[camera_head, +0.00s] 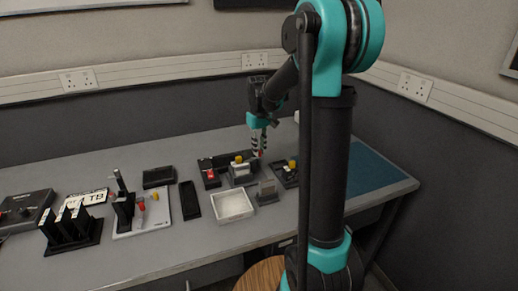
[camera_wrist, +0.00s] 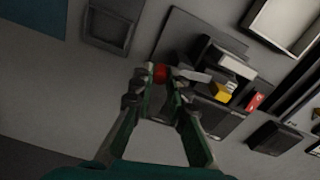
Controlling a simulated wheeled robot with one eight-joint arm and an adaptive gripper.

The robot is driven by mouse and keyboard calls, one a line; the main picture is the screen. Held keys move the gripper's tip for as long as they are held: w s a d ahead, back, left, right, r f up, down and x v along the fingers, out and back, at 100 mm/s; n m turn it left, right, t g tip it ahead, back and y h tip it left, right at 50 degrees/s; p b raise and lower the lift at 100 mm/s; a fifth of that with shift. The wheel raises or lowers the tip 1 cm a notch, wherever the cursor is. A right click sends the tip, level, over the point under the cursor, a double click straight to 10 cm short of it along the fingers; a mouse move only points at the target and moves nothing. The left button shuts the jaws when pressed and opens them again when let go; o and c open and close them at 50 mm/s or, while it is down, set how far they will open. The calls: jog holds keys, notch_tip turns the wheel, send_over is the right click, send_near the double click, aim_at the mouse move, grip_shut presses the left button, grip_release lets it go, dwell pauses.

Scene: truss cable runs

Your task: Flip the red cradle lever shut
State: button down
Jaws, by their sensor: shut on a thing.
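My gripper (camera_wrist: 160,82) reaches over the dark cradle device (camera_wrist: 175,30) in the wrist view. Its fingertips are closed around a red piece, the red lever (camera_wrist: 160,72), of which only a small part shows between them. In the head view my gripper (camera_head: 258,147) points down at the back of the bench, with a speck of red at its tips. The fingers hide most of the lever, so its angle cannot be told.
A yellow knob (camera_wrist: 220,90) and another red part (camera_wrist: 254,101) lie close to the right of my fingers. A white tray (camera_head: 232,206) and a small grey stand (camera_head: 268,191) are in front. A blue mat (camera_head: 368,178) lies clear at the right.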

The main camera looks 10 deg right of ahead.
aim_at(260, 151)
jog(key=shift+s+d+m, duration=0.1)
jog(key=shift+s+m, duration=0.2)
jog(key=shift+m, duration=0.8)
jog(key=c, duration=1.5)
grip_release()
jog(key=shift+r, duration=0.1)
notch_tip(260, 151, up, 12)
jog(key=shift+f, duration=0.1)
